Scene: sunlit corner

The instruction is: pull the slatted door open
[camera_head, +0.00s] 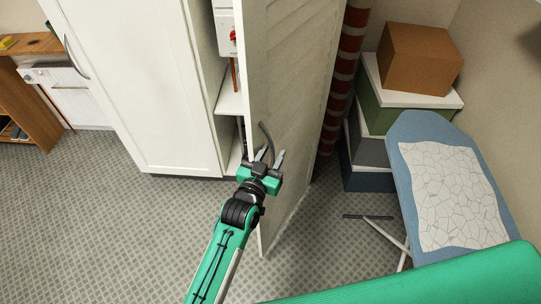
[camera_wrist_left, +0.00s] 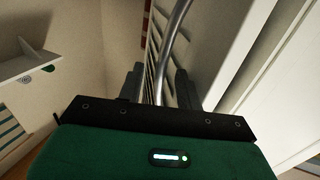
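The slatted door (camera_head: 290,75) stands swung out from the tall white cabinet, seen at a steep angle in the head view. Its curved bar handle (camera_head: 266,132) is on the face toward the right. My left gripper (camera_head: 268,155) is at the lower part of this handle, with its two fingers apart. In the left wrist view, the metal handle (camera_wrist_left: 163,62) runs between the fingers (camera_wrist_left: 158,85), with a gap showing on both sides. Some slats show behind it. My right gripper is not in view.
The open cabinet (camera_head: 229,102) shows shelves behind the door. A closed white door (camera_head: 150,80) is to the left. An ironing board (camera_head: 408,130) and stacked boxes (camera_head: 420,58) stand at the right. Patterned floor (camera_head: 130,230) is clear at the front left.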

